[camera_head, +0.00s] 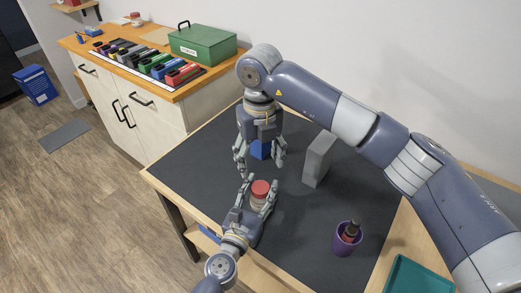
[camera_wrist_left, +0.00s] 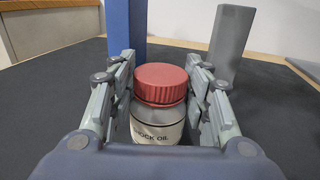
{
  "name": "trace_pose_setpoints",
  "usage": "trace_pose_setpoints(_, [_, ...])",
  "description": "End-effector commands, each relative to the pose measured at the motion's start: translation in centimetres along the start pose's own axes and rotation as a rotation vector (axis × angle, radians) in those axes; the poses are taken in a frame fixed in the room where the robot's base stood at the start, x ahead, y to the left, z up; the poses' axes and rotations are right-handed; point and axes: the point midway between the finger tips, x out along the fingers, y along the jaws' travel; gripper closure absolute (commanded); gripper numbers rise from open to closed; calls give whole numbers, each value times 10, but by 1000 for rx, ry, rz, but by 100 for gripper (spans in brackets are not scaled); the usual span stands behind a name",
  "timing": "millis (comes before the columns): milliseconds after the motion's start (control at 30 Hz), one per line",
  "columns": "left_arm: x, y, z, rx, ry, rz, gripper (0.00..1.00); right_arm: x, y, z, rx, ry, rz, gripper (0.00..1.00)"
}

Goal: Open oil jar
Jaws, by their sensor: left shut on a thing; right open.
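The oil jar (camera_wrist_left: 158,126) has a red ribbed lid (camera_wrist_left: 160,84), a grey body and a white label reading "SHOCK OIL". It stands upright on the dark mat, and the lid is on it. The lid also shows in the head view (camera_head: 260,188). My left gripper (camera_head: 259,197) is shut on the jar's body, with a finger on each side below the lid. My right gripper (camera_head: 259,163) is open, pointing down above and behind the jar, with nothing between its fingers. The left gripper hides much of the jar in the head view.
A blue block (camera_head: 260,150) stands behind the right gripper, and a grey block (camera_head: 318,160) stands right of it. A purple cup (camera_head: 345,241) holding a dark item is at the lower right, near a teal tray (camera_head: 418,275). A green box (camera_head: 203,42) sits on the back cabinet.

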Motion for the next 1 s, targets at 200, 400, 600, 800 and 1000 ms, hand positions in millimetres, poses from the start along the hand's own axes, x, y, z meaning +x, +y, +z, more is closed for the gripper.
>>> trace_pose_setpoints(200, [0,0,-1,0,2,0,100,-5,0,0,378,1,1,36])
trace_pose_setpoints(400, [0,0,-1,0,2,0,100,-10,0,0,728,1,-1,36])
trace_pose_setpoints(600, [0,0,-1,0,2,0,100,-14,0,0,1077,0,0,36])
trace_pose_setpoints(800, [0,0,-2,0,3,0,100,-19,0,0,1426,2,0,36])
trace_pose_setpoints(1000, [0,0,-2,0,3,0,100,-23,0,0,1771,2,-1,36])
